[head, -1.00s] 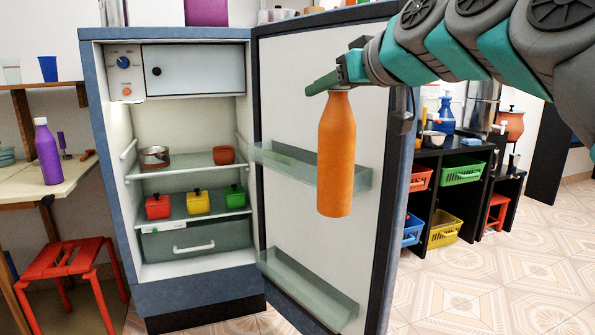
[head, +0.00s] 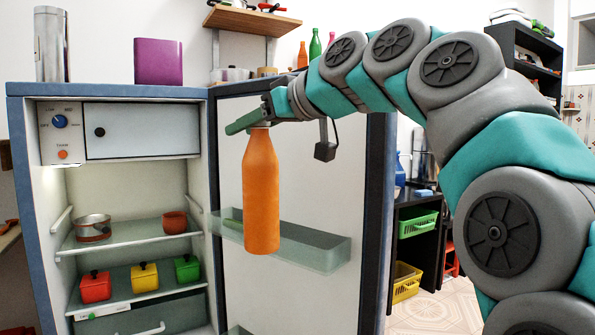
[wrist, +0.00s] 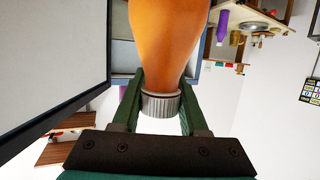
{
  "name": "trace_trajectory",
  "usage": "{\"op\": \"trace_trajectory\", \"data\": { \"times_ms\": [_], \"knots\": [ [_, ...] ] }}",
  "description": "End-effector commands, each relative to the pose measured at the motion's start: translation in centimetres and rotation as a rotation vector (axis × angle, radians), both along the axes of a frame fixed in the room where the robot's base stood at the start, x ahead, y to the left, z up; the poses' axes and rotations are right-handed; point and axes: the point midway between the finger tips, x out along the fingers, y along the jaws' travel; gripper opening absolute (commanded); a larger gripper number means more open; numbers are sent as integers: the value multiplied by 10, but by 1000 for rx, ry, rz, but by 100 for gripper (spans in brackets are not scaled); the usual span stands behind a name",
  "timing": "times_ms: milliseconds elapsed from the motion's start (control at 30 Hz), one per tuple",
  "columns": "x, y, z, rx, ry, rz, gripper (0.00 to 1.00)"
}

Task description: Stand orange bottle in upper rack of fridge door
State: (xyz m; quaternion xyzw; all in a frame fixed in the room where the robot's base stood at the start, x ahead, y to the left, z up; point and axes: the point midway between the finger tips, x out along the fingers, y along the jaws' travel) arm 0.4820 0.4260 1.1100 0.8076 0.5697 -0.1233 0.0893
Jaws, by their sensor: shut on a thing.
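The orange bottle (head: 262,195) hangs upright from my gripper (head: 258,123), which is shut on its capped neck. In the wrist view the bottle (wrist: 165,40) shows with its grey cap between the green fingers of my gripper (wrist: 160,105). The fridge door (head: 300,160) stands open. Its upper rack (head: 315,250) is a translucent greenish tray on the door's inner face. In the head view the bottle's lower part overlaps this rack and seems to be in front of it; whether it touches cannot be told. The lower rack is mostly cut off at the bottom.
The fridge (head: 110,100) holds a pot (head: 93,228), a reddish cup (head: 175,222) and several small coloured pots on its shelves. A metal canister (head: 51,45) and a purple box (head: 158,62) stand on top. A black shelf with crates (head: 418,225) is right of the door.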

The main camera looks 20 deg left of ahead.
Motion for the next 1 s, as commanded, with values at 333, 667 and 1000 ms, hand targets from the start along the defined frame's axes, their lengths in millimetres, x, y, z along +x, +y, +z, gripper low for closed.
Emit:
{"op": "trace_trajectory", "data": {
  "times_ms": [333,667,1000],
  "knots": [
    [58,-19,1,1,1,-2,0],
    [101,-35,4,0,1,-3,0],
    [133,-47,4,2,0,-2,0]
  ]
}}
